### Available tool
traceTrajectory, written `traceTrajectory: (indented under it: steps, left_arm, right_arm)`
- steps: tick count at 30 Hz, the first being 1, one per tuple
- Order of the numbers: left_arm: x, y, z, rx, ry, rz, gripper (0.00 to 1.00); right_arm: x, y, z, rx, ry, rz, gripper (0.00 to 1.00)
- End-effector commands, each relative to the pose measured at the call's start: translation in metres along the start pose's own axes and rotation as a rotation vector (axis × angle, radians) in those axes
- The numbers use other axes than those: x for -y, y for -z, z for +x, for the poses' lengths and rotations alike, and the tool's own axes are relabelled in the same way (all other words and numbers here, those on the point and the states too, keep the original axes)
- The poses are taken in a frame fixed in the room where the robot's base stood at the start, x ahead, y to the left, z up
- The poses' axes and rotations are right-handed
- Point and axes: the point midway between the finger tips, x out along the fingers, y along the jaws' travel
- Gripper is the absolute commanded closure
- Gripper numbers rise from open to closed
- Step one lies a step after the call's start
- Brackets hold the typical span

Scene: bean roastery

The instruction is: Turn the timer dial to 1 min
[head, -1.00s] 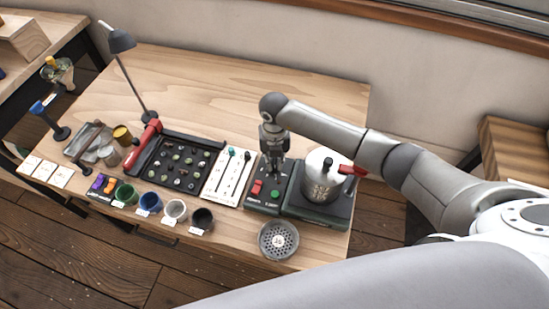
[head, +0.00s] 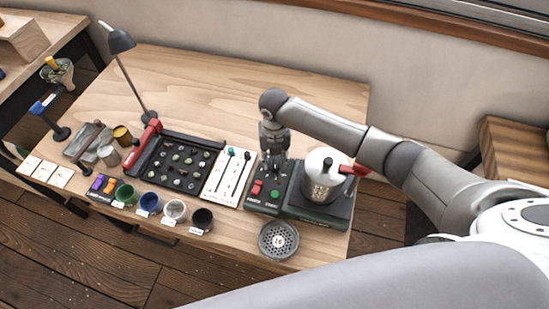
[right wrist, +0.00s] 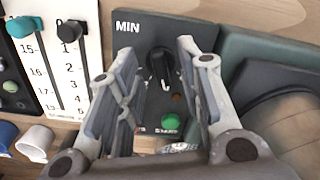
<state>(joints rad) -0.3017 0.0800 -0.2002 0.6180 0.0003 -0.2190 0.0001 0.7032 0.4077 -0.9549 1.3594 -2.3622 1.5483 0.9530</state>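The timer dial (right wrist: 160,65) is a black knob on a dark control panel (right wrist: 150,25) with the label MIN beside it in the right wrist view. My right gripper (right wrist: 155,50) is open, with one finger on each side of the knob. A gap shows on both sides; I cannot tell how far the fingers reach down beside it. The knob's exact pointing is unclear. In the head view my right gripper (head: 274,158) is over the far end of the panel (head: 262,204) and largely hides the dial. My left gripper is not in view.
A white slider board (head: 222,185) stands close on the left. A white canister (head: 322,182) on a dark base is close on the right. The table's back is clear.

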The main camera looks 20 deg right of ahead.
Motion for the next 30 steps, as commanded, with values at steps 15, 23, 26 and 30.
traceTrajectory:
  steps: [15, 23, 26, 30]
  left_arm:
    - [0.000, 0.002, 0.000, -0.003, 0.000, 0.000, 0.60]
    - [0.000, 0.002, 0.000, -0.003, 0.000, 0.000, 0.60]
    - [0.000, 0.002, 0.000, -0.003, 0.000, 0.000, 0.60]
    - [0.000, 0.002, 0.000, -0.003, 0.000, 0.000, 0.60]
  right_arm:
    - [0.000, -0.001, -0.098, 0.003, 0.000, -0.001, 0.66]
    - [0.000, 0.000, -0.110, 0.000, 0.000, 0.000, 0.66]
    - [0.000, 0.000, -0.110, 0.000, 0.000, 0.000, 0.66]
    - [0.000, 0.000, -0.110, 0.000, 0.000, 0.000, 0.66]
